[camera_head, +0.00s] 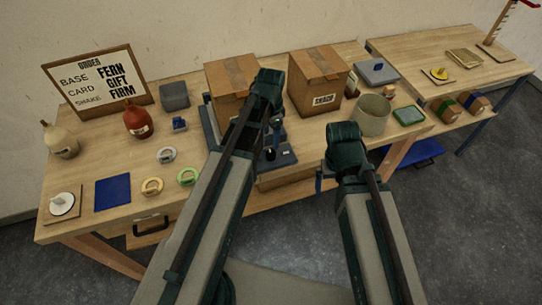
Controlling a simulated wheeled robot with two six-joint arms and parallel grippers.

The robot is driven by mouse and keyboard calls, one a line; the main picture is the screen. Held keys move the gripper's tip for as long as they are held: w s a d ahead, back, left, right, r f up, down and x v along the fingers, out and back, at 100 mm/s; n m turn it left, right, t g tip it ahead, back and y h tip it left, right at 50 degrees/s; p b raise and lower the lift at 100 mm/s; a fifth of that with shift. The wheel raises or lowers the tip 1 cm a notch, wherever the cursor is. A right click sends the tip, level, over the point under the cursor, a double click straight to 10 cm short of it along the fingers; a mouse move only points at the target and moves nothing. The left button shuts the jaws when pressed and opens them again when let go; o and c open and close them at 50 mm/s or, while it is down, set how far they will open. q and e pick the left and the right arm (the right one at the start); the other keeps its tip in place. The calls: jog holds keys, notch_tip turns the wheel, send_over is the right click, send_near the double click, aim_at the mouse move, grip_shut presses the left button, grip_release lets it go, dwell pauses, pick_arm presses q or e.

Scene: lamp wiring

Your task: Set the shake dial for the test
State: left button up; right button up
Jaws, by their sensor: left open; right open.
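An order board (97,82) at the back left reads base fern, card gift, shake firm. A white round knob on a small wooden plate (62,204) sits at the front left corner of the main table. A yellow knob on a plate (439,74) sits on the right table. I cannot tell which of these is the shake dial. My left gripper (270,153) is open above the dark stand in the middle, partly hidden by its arm. My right gripper (321,181) is open at the table's front edge, mostly hidden by its arm. Both are apart from the knobs.
Two cardboard boxes (319,76) stand mid-table. Bottles (137,120), coloured rings (152,187), a blue mat (113,193) and a grey block (174,95) lie left. A drawer handle (151,226) juts out in front.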

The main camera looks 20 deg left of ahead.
aim_at(271, 152)
pick_arm(q)
notch_tip(271, 152, down, 9)
jog(key=b, duration=0.8)
jog(key=shift+c, duration=0.4)
grip_shut()
